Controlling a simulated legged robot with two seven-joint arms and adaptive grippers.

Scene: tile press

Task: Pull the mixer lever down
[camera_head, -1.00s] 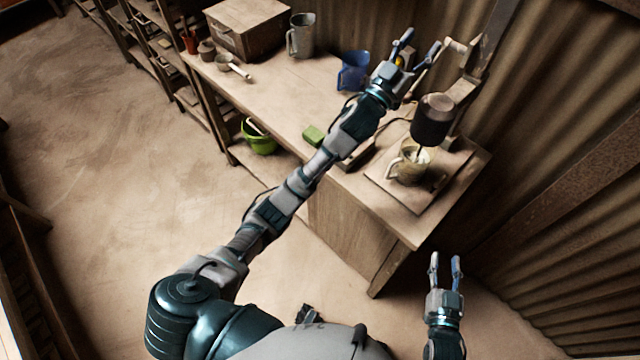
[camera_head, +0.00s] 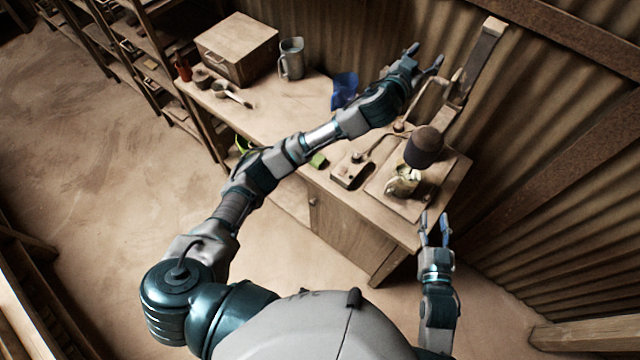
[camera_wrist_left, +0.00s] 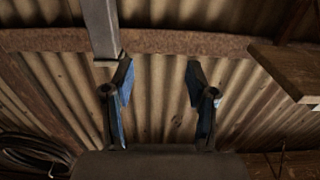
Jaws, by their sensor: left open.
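The mixer has a dark cylindrical head (camera_head: 424,147) above a pale mug (camera_head: 402,181) on a board. A long pale bar (camera_head: 478,60), which looks like the mixer lever, rises behind the head and leans up to the right. My left gripper (camera_head: 425,56) is open and empty, left of the bar's upper part and apart from it in the head view. In the left wrist view, a grey bar (camera_wrist_left: 101,30) hangs from the top edge and ends close to the left fingertip; contact cannot be told. My right gripper (camera_head: 434,216) is open and empty by the table's front right corner.
A corrugated wall (camera_head: 540,150) stands close behind the mixer. A wooden box (camera_head: 237,48), a grey jug (camera_head: 291,58) and a blue container (camera_head: 343,90) stand further left on the table. A small corded box (camera_head: 352,169) sits left of the board.

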